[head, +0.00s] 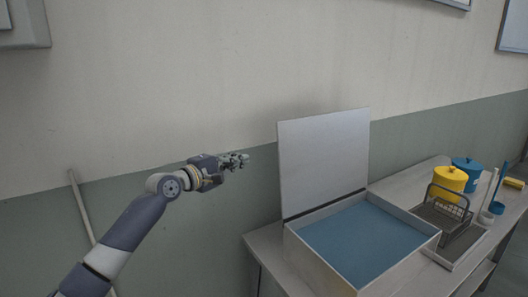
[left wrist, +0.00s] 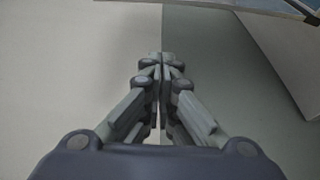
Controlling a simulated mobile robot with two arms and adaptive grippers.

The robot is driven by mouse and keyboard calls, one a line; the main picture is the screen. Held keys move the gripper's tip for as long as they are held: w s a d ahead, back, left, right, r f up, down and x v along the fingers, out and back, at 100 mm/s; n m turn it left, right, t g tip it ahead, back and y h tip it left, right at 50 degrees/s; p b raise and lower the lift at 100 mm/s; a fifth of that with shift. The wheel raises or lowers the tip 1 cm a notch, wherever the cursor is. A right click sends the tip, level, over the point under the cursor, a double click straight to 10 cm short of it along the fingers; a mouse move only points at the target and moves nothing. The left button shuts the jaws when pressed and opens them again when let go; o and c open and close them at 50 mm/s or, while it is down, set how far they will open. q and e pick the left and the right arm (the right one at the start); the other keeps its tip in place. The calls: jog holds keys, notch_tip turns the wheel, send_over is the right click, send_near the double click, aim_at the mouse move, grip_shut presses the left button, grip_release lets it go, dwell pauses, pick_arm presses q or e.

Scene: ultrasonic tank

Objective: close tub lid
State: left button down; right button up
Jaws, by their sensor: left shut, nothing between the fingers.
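The tub (head: 318,265) is a light box with blue liquid inside, standing on the bench. Its lid (head: 325,160) is a flat grey-white panel, standing upright and open along the tub's back-left edge. My left gripper (head: 244,159) is to the left of the lid, near its mid height, apart from it. Its fingers are closed together and empty, as the left wrist view (left wrist: 164,62) also shows. A grey-white panel at the upper right of the left wrist view looks like the lid (left wrist: 285,50). My right gripper is not in view.
On the bench (head: 262,243), right of the tub, are a wire basket (head: 449,202), a yellow pot (head: 450,178), a blue pot (head: 468,170) and a small blue-and-white cup (head: 497,208). A pale pole (head: 82,208) leans on the wall at left. The space above the tub is clear.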

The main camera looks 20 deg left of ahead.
pick_arm(q)
jog(key=r+p+x, duration=0.1)
jog(key=x, duration=0.9)
jog(key=s+d+p, duration=0.1)
jog(key=p, duration=0.1)
jog(key=s+d+p, duration=0.1)
jog(key=d+p, duration=0.1)
jog(key=shift+s+d, duration=0.15)
jog(key=shift+s+d, duration=0.1)
